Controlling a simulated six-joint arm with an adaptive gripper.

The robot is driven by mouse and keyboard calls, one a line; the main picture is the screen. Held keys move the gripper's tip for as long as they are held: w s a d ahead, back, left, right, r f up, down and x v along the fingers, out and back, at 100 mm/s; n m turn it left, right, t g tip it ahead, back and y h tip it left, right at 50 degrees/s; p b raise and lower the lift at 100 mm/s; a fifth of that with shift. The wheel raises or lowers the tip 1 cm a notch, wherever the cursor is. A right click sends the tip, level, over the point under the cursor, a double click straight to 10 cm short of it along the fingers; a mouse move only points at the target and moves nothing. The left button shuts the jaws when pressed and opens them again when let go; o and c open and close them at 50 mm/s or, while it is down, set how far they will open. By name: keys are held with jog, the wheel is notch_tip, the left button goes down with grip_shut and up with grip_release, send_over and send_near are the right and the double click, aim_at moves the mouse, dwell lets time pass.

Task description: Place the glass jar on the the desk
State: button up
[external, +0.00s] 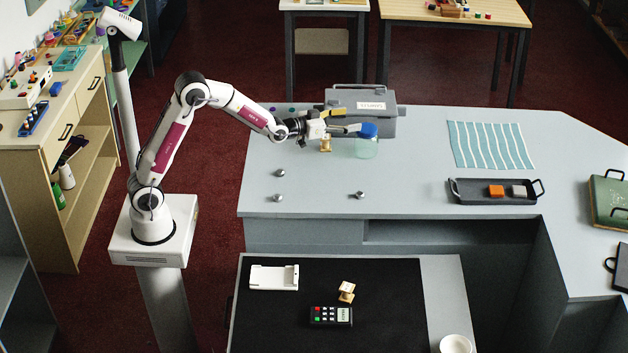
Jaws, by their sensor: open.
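The glass jar (365,149) is pale green and see-through with a blue lid (369,130). It appears to stand upright on the grey desk (320,185), near its back edge and in front of a grey case. My gripper (353,120) reaches in from the left at lid height. Its fingers are apart, and one fingertip overlaps the lid's left side in the picture. I cannot tell whether it touches the lid. Nothing shows held between the fingers.
The grey case (385,104) stands close behind the jar. A small gold item (326,145) and several metal knobs (279,173) are to the left. A striped cloth (490,145) and a dark tray (470,195) with two blocks lie right. The desk's middle is mostly clear.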

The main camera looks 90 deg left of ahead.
jog(key=shift+n+t+y, duration=0.3)
jog(key=shift+t+y, duration=0.1)
jog(key=shift+y, duration=0.3)
jog(key=a, duration=0.1)
jog(key=a+f, duration=0.1)
jog(key=a, duration=0.1)
jog(key=w+a+f, duration=0.1)
jog(key=shift+w+a, duration=0.1)
jog(key=shift+a, duration=0.2)
send_near(366, 129)
jog(key=shift+w+a+f, duration=0.2)
jog(key=shift+w+a, duration=0.2)
jog(key=shift+w, duration=0.3)
jog(key=shift+w+a+f, duration=0.2)
jog(key=shift+w+a, duration=0.25)
jog(key=shift+w, duration=0.25)
jog(key=shift+w+a, duration=0.25)
jog(key=shift+w, duration=0.15)
jog(key=shift+w, duration=0.1)
jog(key=shift+x, duration=2.85)
